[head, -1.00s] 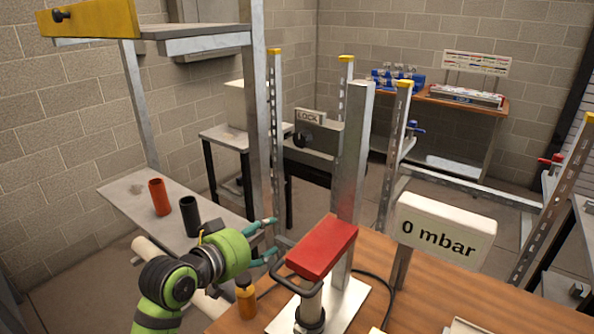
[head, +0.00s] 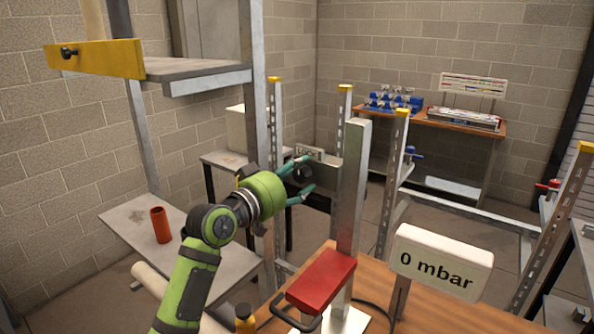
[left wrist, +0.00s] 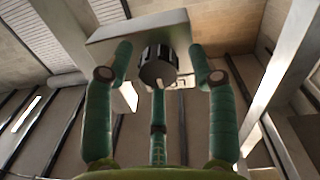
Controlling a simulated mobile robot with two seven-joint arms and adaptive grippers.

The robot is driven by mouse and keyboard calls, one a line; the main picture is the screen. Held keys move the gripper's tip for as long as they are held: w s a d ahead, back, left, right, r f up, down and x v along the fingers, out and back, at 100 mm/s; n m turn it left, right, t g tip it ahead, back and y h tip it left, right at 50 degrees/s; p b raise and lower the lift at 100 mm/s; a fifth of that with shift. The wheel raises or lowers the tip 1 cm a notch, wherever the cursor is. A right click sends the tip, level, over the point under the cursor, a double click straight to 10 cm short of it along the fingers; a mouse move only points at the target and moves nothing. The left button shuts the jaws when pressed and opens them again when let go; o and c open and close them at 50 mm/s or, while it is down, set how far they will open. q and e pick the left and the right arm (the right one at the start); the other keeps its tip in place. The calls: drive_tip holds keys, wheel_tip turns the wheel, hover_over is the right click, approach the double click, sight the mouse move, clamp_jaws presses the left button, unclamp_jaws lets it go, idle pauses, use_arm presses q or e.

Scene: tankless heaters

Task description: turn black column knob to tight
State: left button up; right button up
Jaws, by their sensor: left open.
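The black column knob (head: 301,174) is on a grey bracket beside the upright metal column (head: 350,190). In the left wrist view the round, ridged knob (left wrist: 158,66) sits between the fingertips, in front of a grey block (left wrist: 140,35). My left gripper (head: 306,175) is open around the knob, one finger above and one below in the head view. In the left wrist view gaps show between the fingers and the knob, and contact is not visible. A small sign (head: 309,152) above the knob is partly covered by the upper finger. My right gripper is not in view.
A white display (head: 440,262) reads "0 mbar". A tall steel post (head: 262,90) rises close behind my left arm. An orange cup (head: 160,225) stands on the left shelf.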

use_arm(q)
drive_tip(key=c, duration=1.1)
drive_tip(key=shift+c, duration=0.2)
